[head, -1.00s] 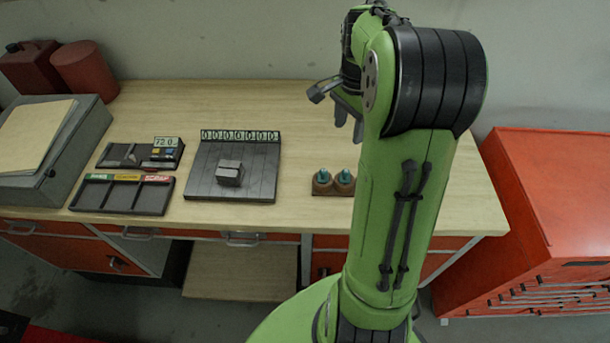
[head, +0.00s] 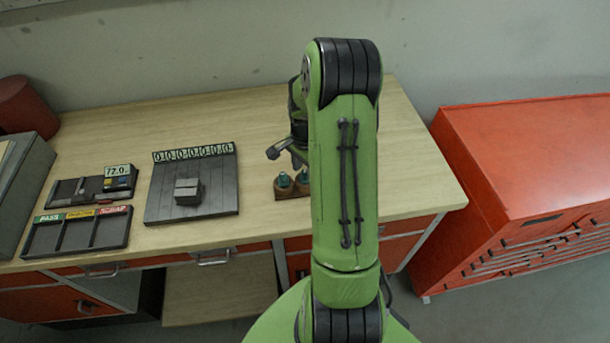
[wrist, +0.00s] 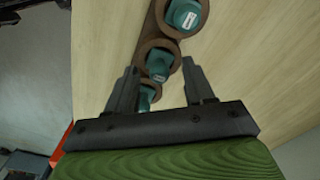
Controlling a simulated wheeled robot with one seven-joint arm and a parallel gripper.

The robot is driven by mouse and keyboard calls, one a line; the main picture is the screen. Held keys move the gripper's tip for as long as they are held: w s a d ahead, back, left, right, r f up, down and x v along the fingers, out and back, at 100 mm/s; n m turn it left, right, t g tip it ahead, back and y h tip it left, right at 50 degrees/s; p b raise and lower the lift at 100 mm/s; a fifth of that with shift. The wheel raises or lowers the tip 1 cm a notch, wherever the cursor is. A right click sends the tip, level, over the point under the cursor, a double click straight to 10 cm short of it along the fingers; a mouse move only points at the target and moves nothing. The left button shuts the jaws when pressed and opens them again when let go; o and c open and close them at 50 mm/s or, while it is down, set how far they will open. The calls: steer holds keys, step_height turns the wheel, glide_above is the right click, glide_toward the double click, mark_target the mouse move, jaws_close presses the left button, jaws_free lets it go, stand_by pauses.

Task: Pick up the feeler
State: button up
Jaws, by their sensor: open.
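Teal-topped pieces stand upright in a brown holder (head: 291,192) near the front of the bench, left of my arm. I cannot tell for sure which is the feeler. The wrist view shows three of them in a row of round sockets: a far one (wrist: 183,14), a middle one (wrist: 158,63) and a near one (wrist: 147,96) partly hidden by my gripper. My gripper (wrist: 160,72) is open and empty. Its fingers point at the holder, with the middle piece between them in the picture. I cannot tell how high above it they are. In the head view my arm hides part of the gripper.
Left of the holder lie a dark plate (head: 160,210) with a grey block (head: 187,192), a three-part tray (head: 76,247) with coloured labels, and a gauge box with a display (head: 118,178). An orange cabinet (head: 500,150) stands right of the bench. The bench behind the holder is clear.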

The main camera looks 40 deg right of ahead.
jaws_close()
stand_by(0.3)
